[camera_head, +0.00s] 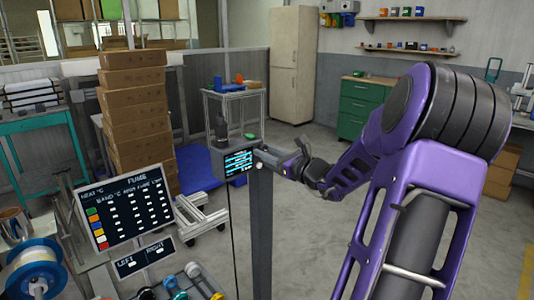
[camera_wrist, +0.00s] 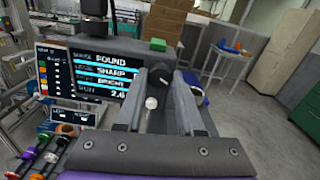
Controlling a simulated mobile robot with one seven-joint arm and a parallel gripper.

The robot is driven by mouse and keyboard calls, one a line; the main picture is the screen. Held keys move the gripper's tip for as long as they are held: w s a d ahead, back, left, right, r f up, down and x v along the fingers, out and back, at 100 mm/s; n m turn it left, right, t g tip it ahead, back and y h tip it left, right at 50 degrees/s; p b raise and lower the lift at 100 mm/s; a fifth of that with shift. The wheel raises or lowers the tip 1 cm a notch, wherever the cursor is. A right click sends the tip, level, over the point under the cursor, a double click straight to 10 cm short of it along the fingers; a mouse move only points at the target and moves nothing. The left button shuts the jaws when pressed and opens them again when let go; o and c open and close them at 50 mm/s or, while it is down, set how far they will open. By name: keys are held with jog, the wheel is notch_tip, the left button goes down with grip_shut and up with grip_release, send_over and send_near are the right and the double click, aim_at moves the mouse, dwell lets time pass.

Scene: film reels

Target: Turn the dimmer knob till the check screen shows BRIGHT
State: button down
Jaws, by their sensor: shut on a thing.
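The check screen (camera_wrist: 100,72) is a dark panel with light-blue bars on the left of the wrist view. The screen also shows in the head view (camera_head: 238,161), too small to read. My gripper (camera_wrist: 163,78) is at the right side of the screen's housing, shut on a dark round knob (camera_wrist: 160,72), which looks like the dimmer knob. The fingers hide part of it. A small pale-tipped stem (camera_wrist: 152,103) shows between the fingers. In the head view my gripper (camera_head: 268,157) reaches the housing from the right.
A grey post (camera_head: 261,230) carries the housing. A board with coloured squares (camera_head: 127,208) and a LEFT/RIGHT sign (camera_head: 145,257) stand at lower left, by reels (camera_head: 35,270). Stacked boxes (camera_head: 134,120) stand behind. Floor to the right is open.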

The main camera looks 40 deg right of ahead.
dwell(0.3)
jog(key=c, duration=0.5)
grip_release()
jog(key=shift+s, duration=0.1)
jog(key=s, duration=0.5)
jog(key=s+d+p, duration=0.1)
jog(key=s, duration=0.5)
jog(key=s+p, duration=0.1)
jog(key=s, duration=0.5)
jog(key=shift+s+d, duration=0.1)
jog(key=shift+d, duration=0.1)
